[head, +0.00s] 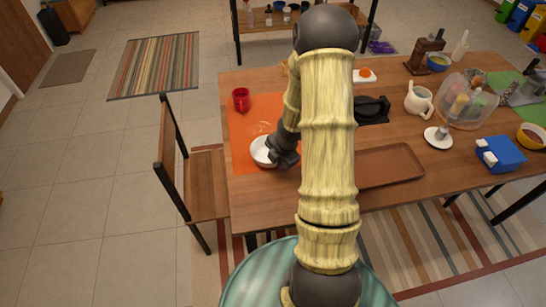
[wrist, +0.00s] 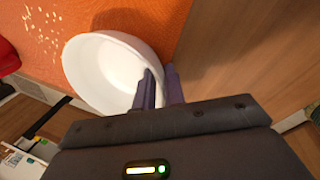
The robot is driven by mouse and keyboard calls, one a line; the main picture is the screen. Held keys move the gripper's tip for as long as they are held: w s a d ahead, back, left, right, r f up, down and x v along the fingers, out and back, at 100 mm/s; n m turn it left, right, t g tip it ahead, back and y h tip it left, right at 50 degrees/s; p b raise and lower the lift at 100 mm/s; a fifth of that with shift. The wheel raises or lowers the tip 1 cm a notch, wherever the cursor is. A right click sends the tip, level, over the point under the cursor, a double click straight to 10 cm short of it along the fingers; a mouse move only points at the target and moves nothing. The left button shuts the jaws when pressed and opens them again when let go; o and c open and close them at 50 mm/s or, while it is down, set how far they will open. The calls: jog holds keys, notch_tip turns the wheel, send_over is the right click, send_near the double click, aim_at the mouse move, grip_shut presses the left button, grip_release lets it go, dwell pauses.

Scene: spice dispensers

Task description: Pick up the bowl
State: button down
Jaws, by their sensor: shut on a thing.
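The white bowl (head: 262,152) is at the lower right part of the orange mat (head: 247,118) on the wooden table. In the wrist view the bowl (wrist: 105,72) is tilted, with its opening facing partly toward the camera. My gripper (head: 276,156) is at the bowl's right side in the head view. In the wrist view its two dark fingers (wrist: 161,90) are closed on the bowl's rim, one inside and one outside. The finger ends are partly hidden by the rim. Whether the bowl touches the mat, I cannot tell.
A red mug (head: 241,99) stands near the mat's far left. A brown tray (head: 388,166) lies right of my arm. A chair (head: 187,165) is at the table's left edge.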

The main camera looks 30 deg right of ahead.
jog(key=shift+r, duration=0.2)
notch_tip(320, 180, up, 10)
jog(key=p, duration=1)
jog(key=shift+f, duration=0.15)
